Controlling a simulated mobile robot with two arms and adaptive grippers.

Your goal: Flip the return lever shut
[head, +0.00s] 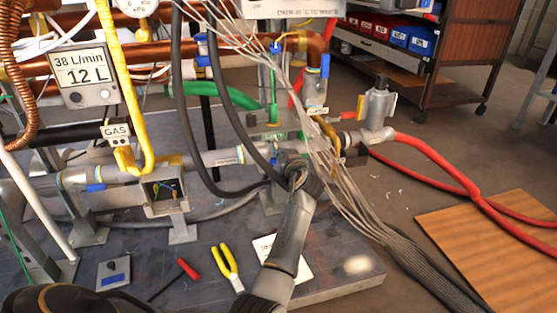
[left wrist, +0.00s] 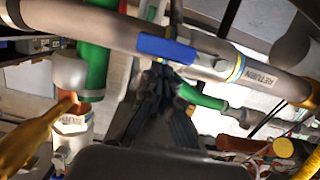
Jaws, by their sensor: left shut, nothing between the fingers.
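The blue return lever (left wrist: 165,48) shows in the left wrist view on a grey pipe (left wrist: 215,65) with a RETURN label (left wrist: 258,77). The lever lies nearly along the pipe. My left gripper (left wrist: 162,72) is shut and empty, with its fingertips just below the lever in that view; I cannot tell whether they touch it. In the head view my left arm reaches up to the pipework near the labelled pipe (head: 222,157). I cannot make out the return lever there, around my gripper. My right gripper is not in view.
A bundle of grey cables (head: 345,190) hangs just right of my left arm. Black hoses (head: 190,110) loop down on its left. A green pipe (left wrist: 92,60) stands close by. Yellow-handled pliers (head: 226,266) and a red-handled screwdriver (head: 187,268) lie on the grey slab.

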